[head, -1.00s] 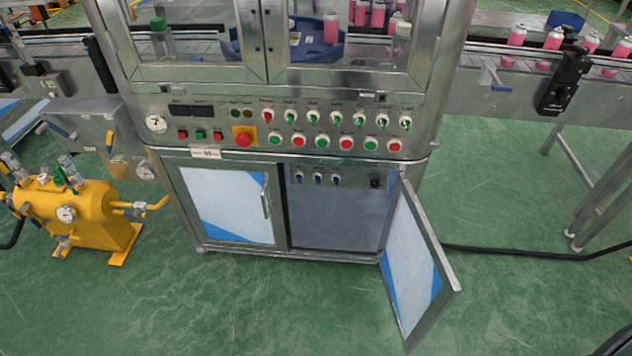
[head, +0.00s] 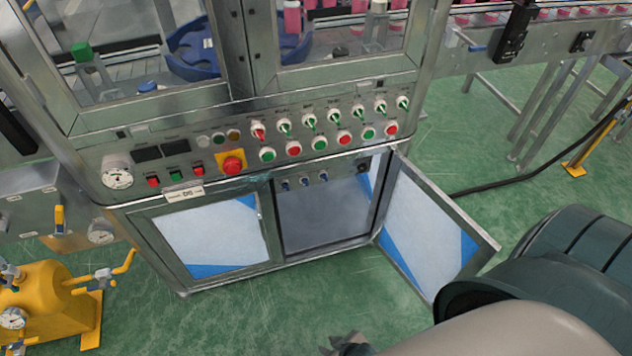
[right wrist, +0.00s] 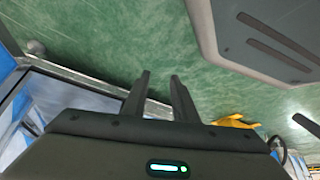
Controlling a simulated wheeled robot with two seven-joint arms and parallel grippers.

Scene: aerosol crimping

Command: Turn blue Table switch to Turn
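Three small blue switches, the left one (head: 285,184), the middle one (head: 304,181) and the right one (head: 323,176), sit in a row at the top inside the open lower cabinet. Their labels are too small to read, so I cannot tell which is the Table switch. My right gripper (head: 345,345) shows at the bottom edge of the head view, low in front of the cabinet and well apart from the switches. In the right wrist view its two fingers (right wrist: 161,76) stand apart with nothing between them. My left gripper is out of view.
The right cabinet door (head: 435,225) stands open outward, between my right arm and the cabinet. The left door (head: 210,238) is closed. Above is a panel with a red emergency button (head: 232,163) and several green and red knobs. A yellow tank unit (head: 55,295) stands left.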

